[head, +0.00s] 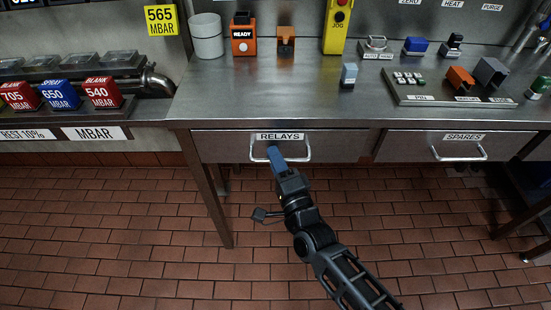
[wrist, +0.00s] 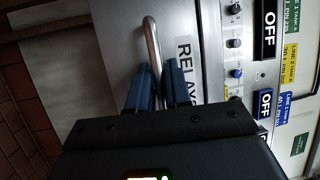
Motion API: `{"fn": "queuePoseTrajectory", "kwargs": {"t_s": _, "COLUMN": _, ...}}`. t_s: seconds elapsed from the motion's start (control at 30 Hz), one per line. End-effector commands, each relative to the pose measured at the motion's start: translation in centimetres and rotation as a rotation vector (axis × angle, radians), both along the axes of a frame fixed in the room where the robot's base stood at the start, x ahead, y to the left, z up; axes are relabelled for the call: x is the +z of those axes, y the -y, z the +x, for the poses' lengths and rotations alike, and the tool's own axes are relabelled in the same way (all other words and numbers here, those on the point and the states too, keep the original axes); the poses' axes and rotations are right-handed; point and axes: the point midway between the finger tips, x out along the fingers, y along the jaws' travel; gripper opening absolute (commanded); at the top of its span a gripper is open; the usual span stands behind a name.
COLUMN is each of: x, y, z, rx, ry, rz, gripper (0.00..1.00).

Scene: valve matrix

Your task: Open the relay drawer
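The relay drawer (head: 220,146) has a grey metal front under the bench, with a white "RELAYS" label (head: 280,137) above a bar handle (head: 307,152). The drawer front sits flush with the bench and looks closed. My gripper (head: 275,155) reaches the middle of the handle from the front. In the wrist view, the handle (wrist: 152,40) runs between my two blue fingers (wrist: 159,88). The fingers are close together with the bar in the narrow gap, so they look shut on it. The fingers hide part of the handle, and the "RELAYS" label (wrist: 184,70) shows beside them.
A second drawer labelled "SPARES" (head: 400,146) with its own handle is to the right. A table leg (head: 207,195) stands left of my arm. The bench top (head: 270,95) holds several devices. The tiled floor (head: 130,230) in front is clear.

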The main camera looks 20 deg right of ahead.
Motion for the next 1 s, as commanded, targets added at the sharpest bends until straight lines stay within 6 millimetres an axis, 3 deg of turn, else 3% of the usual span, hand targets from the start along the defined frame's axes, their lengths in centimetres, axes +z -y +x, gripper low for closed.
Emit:
{"fn": "queuePoseTrajectory", "kwargs": {"t_s": 0.17, "x": 0.0, "y": 0.0, "z": 0.0, "rx": 0.000, "ry": 0.000, "rz": 0.000, "gripper": 0.00}}
{"fn": "queuePoseTrajectory", "kwargs": {"t_s": 0.73, "x": 0.0, "y": -0.1, "z": -0.3, "rx": 0.000, "ry": -0.001, "rz": 0.001, "gripper": 0.00}}
{"fn": "queuePoseTrajectory", "kwargs": {"t_s": 1.0, "x": 0.2, "y": -1.4, "z": -3.5, "rx": 0.001, "ry": -0.005, "rz": 0.000, "gripper": 0.00}}
